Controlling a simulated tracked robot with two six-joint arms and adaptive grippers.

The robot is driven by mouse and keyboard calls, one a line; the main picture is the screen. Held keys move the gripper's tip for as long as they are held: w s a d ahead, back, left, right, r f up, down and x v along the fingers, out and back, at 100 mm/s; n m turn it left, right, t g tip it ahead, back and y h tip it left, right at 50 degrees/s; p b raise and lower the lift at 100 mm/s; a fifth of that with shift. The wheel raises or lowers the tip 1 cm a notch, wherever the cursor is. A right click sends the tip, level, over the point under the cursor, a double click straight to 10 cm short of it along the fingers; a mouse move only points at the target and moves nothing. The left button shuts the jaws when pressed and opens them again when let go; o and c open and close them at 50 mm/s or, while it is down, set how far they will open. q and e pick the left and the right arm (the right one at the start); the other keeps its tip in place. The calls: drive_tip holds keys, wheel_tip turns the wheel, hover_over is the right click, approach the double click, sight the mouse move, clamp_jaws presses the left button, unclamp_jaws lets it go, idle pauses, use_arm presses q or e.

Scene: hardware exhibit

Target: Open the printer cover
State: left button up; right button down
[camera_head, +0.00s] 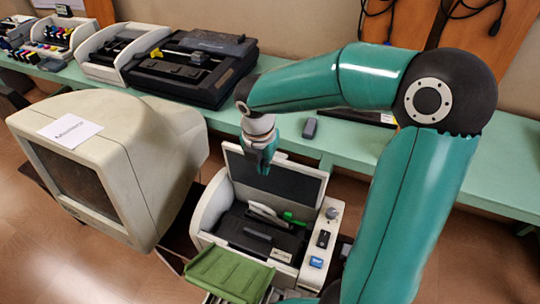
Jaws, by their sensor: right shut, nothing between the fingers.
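The printer (215,205) is a cream machine with a dark inside, at the lower middle of the head view. Its cover (295,182), a dark panel with a pale rim, stands raised at the back, leaving the inside exposed. A green lever or clip and a white part show inside. My right gripper (263,168) points down at the cover's upper left part, overlapping it in the picture. Its fingers are shut and empty. I cannot tell whether they touch the cover. My left gripper is not in view.
A large cream monitor (150,150) with a paper label stands close left of the printer. A green ribbed tray (228,272) sits at the printer's front. Behind, a green bench (400,165) holds opened printers (195,65) and a small grey object (310,128).

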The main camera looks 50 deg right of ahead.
drive_tip(key=shift+w+d+f+p, duration=0.2)
drive_tip(key=shift+d+p, duration=0.05)
drive_tip(key=shift+d, duration=0.4)
drive_tip(key=shift+w+d+f+p, duration=0.2)
drive_tip(key=shift+w+d+f, duration=0.05)
drive_tip(key=shift+d, duration=0.35)
drive_tip(key=shift+w+d+f+p, duration=0.2)
drive_tip(key=shift+d+p, duration=0.05)
drive_tip(key=shift+d, duration=0.4)
drive_tip(key=shift+w+d+r, duration=0.1)
drive_tip(key=shift+d, duration=0.2)
drive_tip(key=shift+w+d+p, duration=0.2)
drive_tip(key=shift+d+p, duration=0.2)
drive_tip(key=shift+d, duration=0.2)
drive_tip(key=shift+w+d+p, duration=0.2)
drive_tip(key=shift+d+p, duration=0.2)
drive_tip(key=shift+d, duration=0.2)
drive_tip(key=shift+w+d+f, duration=0.1)
drive_tip(key=shift+d+f, duration=0.1)
drive_tip(key=shift+d, duration=0.15)
drive_tip(key=shift+a+r, duration=0.1)
